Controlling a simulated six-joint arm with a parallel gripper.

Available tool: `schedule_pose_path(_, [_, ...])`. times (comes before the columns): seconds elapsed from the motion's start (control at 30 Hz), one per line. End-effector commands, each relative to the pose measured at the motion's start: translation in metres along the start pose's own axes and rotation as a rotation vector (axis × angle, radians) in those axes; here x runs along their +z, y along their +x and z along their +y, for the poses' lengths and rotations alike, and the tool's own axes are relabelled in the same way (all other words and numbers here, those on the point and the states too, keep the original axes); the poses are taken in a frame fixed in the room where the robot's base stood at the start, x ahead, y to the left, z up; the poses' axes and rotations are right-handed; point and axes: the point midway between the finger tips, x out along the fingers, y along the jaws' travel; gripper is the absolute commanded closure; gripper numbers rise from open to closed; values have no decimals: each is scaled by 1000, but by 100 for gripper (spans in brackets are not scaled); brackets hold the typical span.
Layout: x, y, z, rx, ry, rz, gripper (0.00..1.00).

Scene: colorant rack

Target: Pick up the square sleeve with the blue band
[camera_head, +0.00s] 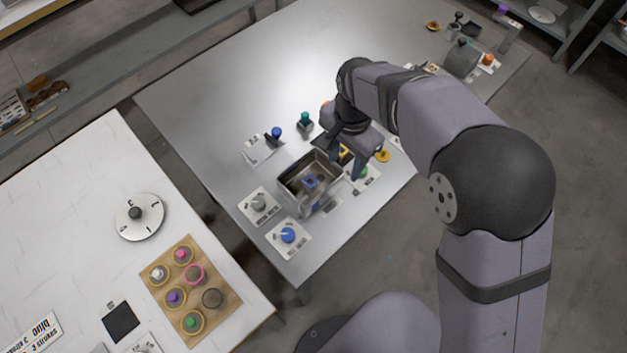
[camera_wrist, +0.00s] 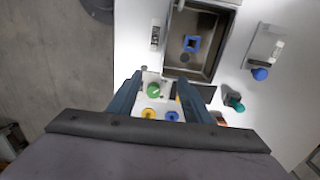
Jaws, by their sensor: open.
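The square sleeve with the blue band (camera_head: 310,182) is inside a metal tray (camera_head: 325,199) on the grey table. In the wrist view the sleeve (camera_wrist: 192,43) shows from above as a blue square outline with a dark middle, apart from the tray walls (camera_wrist: 169,42). My gripper (camera_head: 352,163) is to the right of the sleeve in the head view, beside the tray. In the wrist view my gripper (camera_wrist: 158,83) is open, its two fingers apart with nothing held between them. The sleeve lies beyond the fingertips, up and to the right.
A green knob-like piece (camera_wrist: 153,90) on a white card shows between the fingers. Blue (camera_head: 276,132) and teal (camera_head: 305,118) pieces stand behind the tray. A grey piece (camera_head: 258,202) and a blue piece (camera_head: 288,235) sit on cards in front. The table's far left is clear.

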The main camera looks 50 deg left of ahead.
Motion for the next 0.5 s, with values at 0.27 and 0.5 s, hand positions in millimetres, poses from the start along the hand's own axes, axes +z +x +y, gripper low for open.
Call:
schedule_pose_path(0.27, [57, 12, -56, 0, 0, 0, 55])
schedule_pose_path(0.5, [61, 16, -60, 1, 4, 0, 55])
